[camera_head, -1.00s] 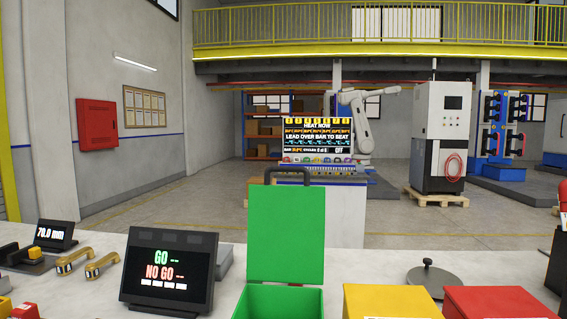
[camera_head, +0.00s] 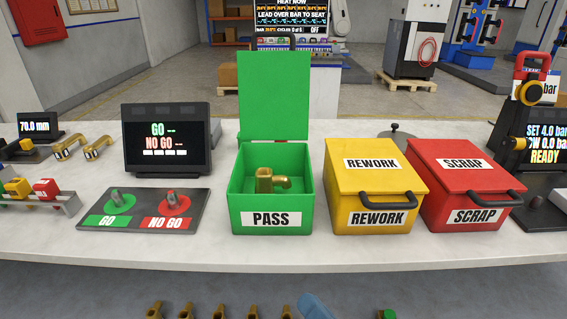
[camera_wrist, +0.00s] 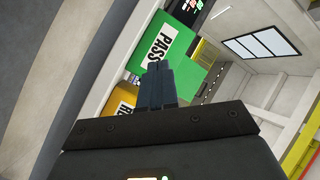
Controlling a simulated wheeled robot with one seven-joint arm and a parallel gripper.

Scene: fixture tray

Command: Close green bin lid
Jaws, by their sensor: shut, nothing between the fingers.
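The green bin (camera_head: 240,194), labelled PASS, stands on the bench with its front facing me. Its green lid (camera_head: 275,95) is open and stands upright at the back edge. A brass elbow fitting (camera_head: 268,181) lies inside the bin. In the wrist view the green bin (camera_wrist: 184,48) shows tilted beyond my fingers, with its PASS label in sight. My gripper (camera_wrist: 157,68) shows there with its dark fingers together and nothing between them. The fingers overlap the bin in the picture; I cannot tell the distance. My gripper's fingers do not clearly show in the head view.
Right of the green bin stand a yellow REWORK bin (camera_head: 345,185) and a red SCRAP bin (camera_head: 450,178), both shut. Several brass fittings line the bottom edge. The bench front strip is clear.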

